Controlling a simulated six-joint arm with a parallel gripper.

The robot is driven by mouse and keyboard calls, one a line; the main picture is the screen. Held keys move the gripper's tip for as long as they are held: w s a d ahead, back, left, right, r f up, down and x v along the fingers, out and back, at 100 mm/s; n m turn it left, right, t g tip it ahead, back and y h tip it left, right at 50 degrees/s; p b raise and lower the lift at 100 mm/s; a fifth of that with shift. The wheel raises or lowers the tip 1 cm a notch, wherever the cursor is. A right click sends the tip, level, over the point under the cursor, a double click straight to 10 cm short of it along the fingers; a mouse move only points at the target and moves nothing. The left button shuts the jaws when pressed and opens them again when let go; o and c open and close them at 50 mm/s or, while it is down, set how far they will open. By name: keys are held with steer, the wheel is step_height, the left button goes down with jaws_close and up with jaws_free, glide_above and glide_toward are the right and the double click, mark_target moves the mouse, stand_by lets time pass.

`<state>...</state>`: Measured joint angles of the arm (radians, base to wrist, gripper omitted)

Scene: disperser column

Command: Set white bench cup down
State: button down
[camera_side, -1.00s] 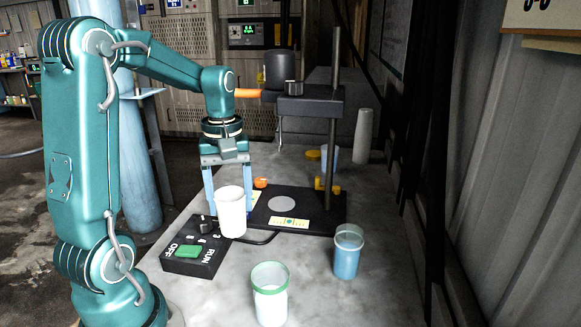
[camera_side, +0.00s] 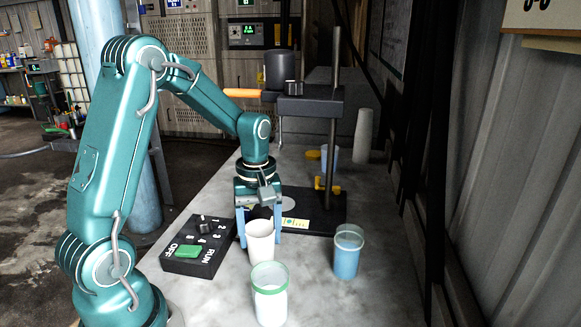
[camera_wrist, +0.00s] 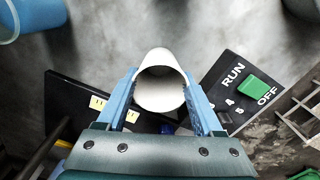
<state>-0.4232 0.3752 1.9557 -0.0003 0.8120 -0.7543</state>
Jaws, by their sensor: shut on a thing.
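The white bench cup (camera_side: 261,243) is upright between the blue fingers of my gripper (camera_side: 259,228). In the wrist view the same cup (camera_wrist: 160,85) sits between both fingertips of my gripper (camera_wrist: 162,92), which is shut on it. I look into its open mouth, and its inside looks empty. The cup is low over the grey bench (camera_side: 315,265), behind the green-rimmed cup and right of the control box. I cannot tell whether its base touches the bench, since the green-rimmed cup partly covers that area.
A green-rimmed cup (camera_side: 269,300) stands just in front. A blue-filled cup (camera_side: 348,252) stands to the right. The control box (camera_side: 198,247) with a green RUN/OFF switch is close on the left. The disperser's dark base (camera_side: 325,208) and post (camera_side: 333,120) are behind. Bare bench lies between the cups.

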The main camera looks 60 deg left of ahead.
steer(key=shift+f, duration=0.1)
steer(key=shift+c, duration=0.2)
jaws_free()
step_height(320, 180, up, 11)
steer(key=s+d+m+t, duration=0.5)
steer(key=s+d+m, duration=0.4)
steer(key=d+m, duration=0.2)
steer(key=shift+s+m+t, duration=0.3)
steer(key=shift+m, duration=0.9)
